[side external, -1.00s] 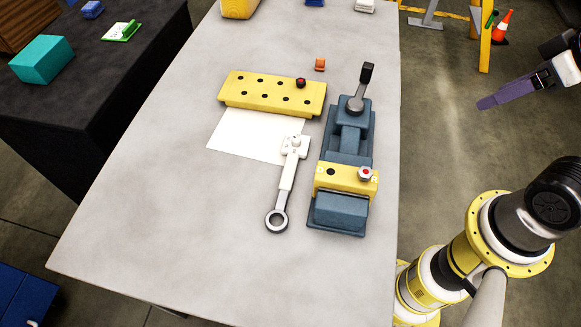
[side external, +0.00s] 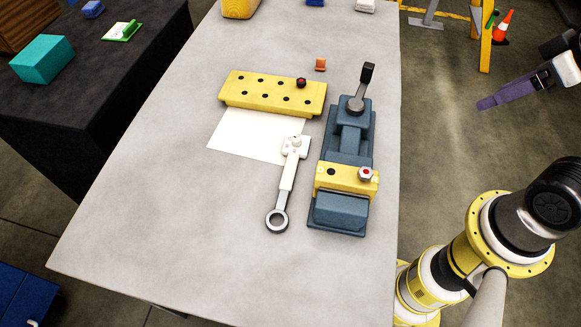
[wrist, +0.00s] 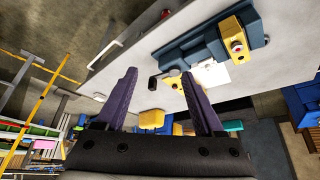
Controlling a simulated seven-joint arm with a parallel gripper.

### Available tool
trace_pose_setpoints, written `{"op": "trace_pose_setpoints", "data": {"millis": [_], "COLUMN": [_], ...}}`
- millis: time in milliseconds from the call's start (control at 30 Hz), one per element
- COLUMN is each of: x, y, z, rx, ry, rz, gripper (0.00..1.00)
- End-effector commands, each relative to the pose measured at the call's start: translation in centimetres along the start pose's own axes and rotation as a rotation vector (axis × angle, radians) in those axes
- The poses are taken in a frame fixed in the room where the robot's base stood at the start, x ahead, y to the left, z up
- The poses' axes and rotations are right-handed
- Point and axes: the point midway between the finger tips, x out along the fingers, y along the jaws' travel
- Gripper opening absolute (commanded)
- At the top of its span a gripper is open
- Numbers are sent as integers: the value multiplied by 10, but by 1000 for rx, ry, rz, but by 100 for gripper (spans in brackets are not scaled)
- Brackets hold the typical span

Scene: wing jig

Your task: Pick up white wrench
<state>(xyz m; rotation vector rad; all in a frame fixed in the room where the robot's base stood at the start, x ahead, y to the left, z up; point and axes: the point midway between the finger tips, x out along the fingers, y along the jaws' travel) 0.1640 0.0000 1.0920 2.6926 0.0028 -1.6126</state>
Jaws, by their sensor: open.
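My gripper (side external: 484,103) is in the air at the right, beyond the table's right edge and well apart from the wrench. In the wrist view its two purple fingers (wrist: 165,88) are spread with nothing between them.
The blue vise (side external: 345,150) with a yellow jaw and raised lever stands just right of the wrench. The yellow plate (side external: 270,92) lies behind it on the white sheet (side external: 240,138). A small orange block (side external: 320,64) sits further back. The table's front left is clear.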

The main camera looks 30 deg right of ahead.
Motion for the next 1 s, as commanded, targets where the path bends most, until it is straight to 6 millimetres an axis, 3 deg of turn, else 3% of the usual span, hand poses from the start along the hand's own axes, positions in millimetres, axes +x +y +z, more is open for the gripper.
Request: {"op": "trace_pose_setpoints", "data": {"millis": [167, 267, 433, 567, 800, 1000], "x": [0, -11, -19, -10, 43, 110], "y": [0, 0, -7, -25, -86, -155], "z": [0, -14, -63, -109, -176, -197], "rx": [-138, -327, -745, -1102, -1690, -2052], "ry": [-2, 28, 26, 0, -47, -88], "rz": [0, 5, -8, -55, -197, -346], "gripper": [70, 70, 70, 70, 70, 70]}}
